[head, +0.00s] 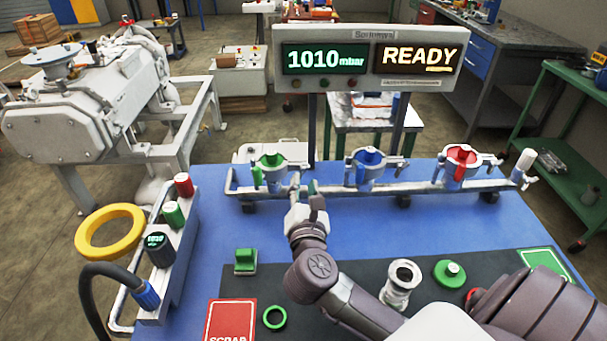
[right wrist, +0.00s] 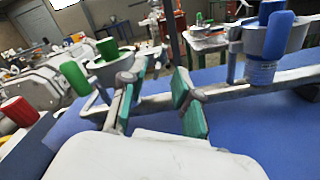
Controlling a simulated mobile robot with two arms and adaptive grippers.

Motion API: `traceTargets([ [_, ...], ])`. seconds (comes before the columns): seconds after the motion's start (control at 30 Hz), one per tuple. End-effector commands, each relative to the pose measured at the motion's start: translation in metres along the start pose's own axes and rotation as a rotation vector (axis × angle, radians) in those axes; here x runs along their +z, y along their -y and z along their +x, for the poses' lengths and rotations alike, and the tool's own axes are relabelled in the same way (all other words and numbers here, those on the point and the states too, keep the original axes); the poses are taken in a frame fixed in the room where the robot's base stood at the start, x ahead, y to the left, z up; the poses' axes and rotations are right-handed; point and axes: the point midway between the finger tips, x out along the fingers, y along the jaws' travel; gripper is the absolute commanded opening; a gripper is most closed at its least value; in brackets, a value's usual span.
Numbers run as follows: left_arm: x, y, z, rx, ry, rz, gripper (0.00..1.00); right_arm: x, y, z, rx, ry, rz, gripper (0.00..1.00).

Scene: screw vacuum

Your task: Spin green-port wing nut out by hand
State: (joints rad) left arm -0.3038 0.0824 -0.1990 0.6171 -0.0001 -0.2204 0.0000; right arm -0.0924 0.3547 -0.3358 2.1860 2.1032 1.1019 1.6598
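The green port (head: 272,162) is a metal cup with a green insert at the left of the pale rail on the blue table; it also shows in the right wrist view (right wrist: 108,68). A grey clamp piece, seemingly its wing nut (right wrist: 134,72), sticks out on the port's right side, near the tip of the left finger pad. My right gripper (head: 303,186) is just right of the port, in front of the rail. In the right wrist view its teal-padded fingers (right wrist: 155,98) are spread, with nothing clearly held between them. Contact with the nut cannot be told. My left gripper is not in view.
The blue port (head: 370,168) and red port (head: 461,165) stand farther right on the rail. A display (head: 368,58) reads 1010 mbar and READY. A metal fitting (head: 402,280), green cap (head: 450,274), green block (head: 245,262) and green ring (head: 275,317) lie near my arm.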

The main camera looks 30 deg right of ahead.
Motion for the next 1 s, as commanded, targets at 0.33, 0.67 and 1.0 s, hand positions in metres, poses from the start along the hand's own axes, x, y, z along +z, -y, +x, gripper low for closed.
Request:
traceTargets([
  [0.33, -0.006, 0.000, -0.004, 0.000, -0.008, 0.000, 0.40, 0.000, 0.000, 0.027, 0.000, 0.000, 0.001, 0.31],
  [0.67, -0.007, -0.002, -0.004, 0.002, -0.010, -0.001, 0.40, 0.000, 0.000, 0.027, 0.000, 0.000, 0.000, 0.13],
  [1.0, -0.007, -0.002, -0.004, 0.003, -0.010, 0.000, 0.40, 0.000, 0.000, 0.027, 0.000, 0.000, -0.001, 0.00],
])
